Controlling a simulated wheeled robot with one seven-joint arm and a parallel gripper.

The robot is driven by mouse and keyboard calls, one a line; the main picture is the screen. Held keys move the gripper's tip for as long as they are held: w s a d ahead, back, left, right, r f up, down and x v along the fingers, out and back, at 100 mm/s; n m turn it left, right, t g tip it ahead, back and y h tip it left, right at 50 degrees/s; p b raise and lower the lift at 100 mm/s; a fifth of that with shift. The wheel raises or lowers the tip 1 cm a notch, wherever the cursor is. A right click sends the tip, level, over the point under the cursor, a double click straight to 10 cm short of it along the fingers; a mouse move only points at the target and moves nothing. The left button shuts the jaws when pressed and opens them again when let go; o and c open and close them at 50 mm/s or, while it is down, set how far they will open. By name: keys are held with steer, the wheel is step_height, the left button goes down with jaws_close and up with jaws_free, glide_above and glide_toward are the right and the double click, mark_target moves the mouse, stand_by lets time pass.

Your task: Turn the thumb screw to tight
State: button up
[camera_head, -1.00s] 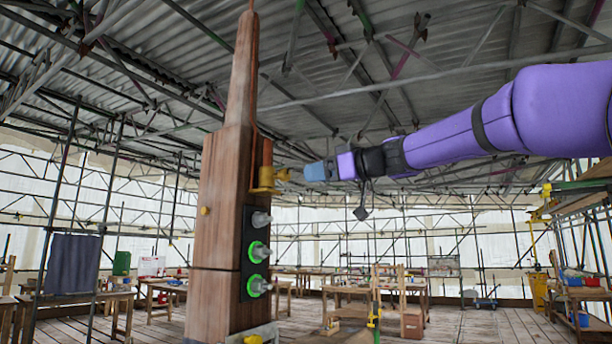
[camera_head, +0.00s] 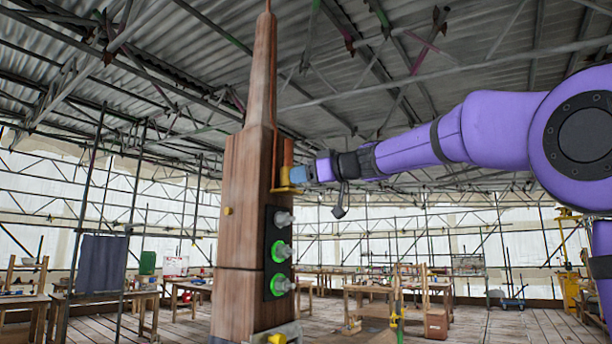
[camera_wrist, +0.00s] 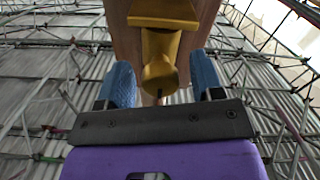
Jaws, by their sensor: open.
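The tall wooden spire (camera_head: 245,205) stands upright left of centre. A brass bracket (camera_head: 283,190) is fixed on its right side below an orange-brown strip. In the wrist view, a brass thumb screw (camera_wrist: 160,76) with a rounded end sticks out from the brass bracket (camera_wrist: 163,14). My gripper (camera_head: 300,174) is at the bracket from the right. Its blue fingers are apart, one on each side of the thumb screw in the wrist view (camera_wrist: 160,62). Gaps show there between screw and fingers. In the head view the fingers hide the screw.
A black panel (camera_head: 267,254) on the spire below the bracket carries grey knobs, two with green lit rings (camera_head: 279,251). A yellow knob (camera_head: 277,340) sits at the spire's foot. Workbenches (camera_head: 365,291) and scaffolding stand behind. Air around my arm looks clear.

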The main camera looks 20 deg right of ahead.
steer(key=c, duration=0.9)
